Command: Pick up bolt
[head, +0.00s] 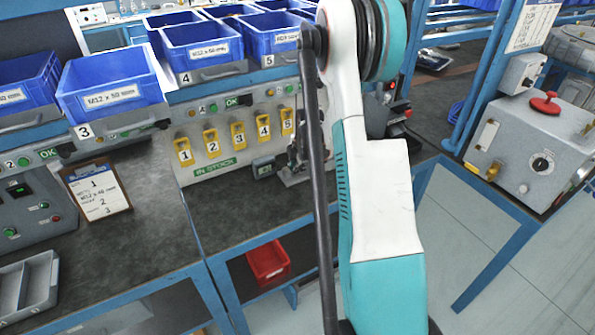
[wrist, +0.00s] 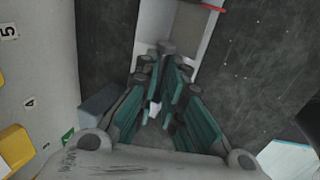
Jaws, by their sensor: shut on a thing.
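My gripper (wrist: 168,68) is in the middle of the wrist view, its teal-padded fingers drawn together at the tips. A small grey piece, which looks like the bolt (wrist: 167,47), shows at the fingertips, and the fingers are shut on it. Most of it is hidden, so its length and tilt cannot be told. In the head view my gripper (head: 294,163) is low by the bench panel, partly hidden behind my arm. I cannot tell whether the bolt touches the surface beneath.
Blue bins (head: 112,85) line the rack above the dark bench (head: 140,250). Numbered yellow holders (head: 238,134) are on the panel close to my gripper. A clipboard (head: 97,190) leans at the left. A red bin (head: 267,261) sits below. A grey control box (head: 530,145) stands right.

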